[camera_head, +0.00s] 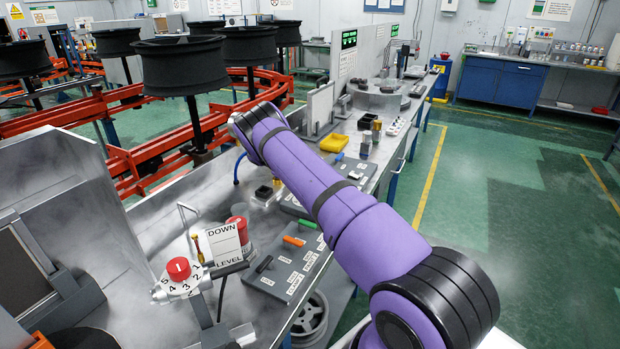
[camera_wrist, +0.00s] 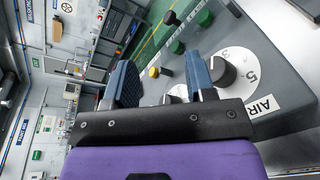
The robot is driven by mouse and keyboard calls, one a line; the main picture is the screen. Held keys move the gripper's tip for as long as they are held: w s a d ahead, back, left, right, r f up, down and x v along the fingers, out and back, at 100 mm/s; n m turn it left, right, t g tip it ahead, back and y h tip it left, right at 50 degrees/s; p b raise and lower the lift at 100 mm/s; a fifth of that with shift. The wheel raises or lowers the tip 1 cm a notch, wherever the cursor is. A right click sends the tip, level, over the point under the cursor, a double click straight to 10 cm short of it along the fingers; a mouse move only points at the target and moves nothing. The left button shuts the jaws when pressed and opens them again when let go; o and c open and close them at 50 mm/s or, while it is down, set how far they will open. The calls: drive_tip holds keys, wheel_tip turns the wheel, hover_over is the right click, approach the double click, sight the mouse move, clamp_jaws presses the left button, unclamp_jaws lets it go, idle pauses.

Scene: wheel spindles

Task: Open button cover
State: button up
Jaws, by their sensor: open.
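My gripper (camera_wrist: 160,70) shows in the wrist view with its two dark fingers spread apart and nothing between them. It is in front of a grey control panel (camera_wrist: 268,62) with a black knob (camera_wrist: 222,70) beside the right finger. A yellow button (camera_wrist: 154,72) shows between the fingers, farther off. Green buttons (camera_wrist: 205,18) and a black ball-topped lever (camera_wrist: 170,17) are also on the panel. I cannot pick out a button cover for certain in either view. In the head view my purple arm reaches to the upper left, and the gripper itself is hidden.
Dark wheels (camera_head: 183,66) stand on spindles behind. The green floor at right is mostly clear.

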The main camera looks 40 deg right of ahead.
drive_tip(key=shift+v, duration=0.75)
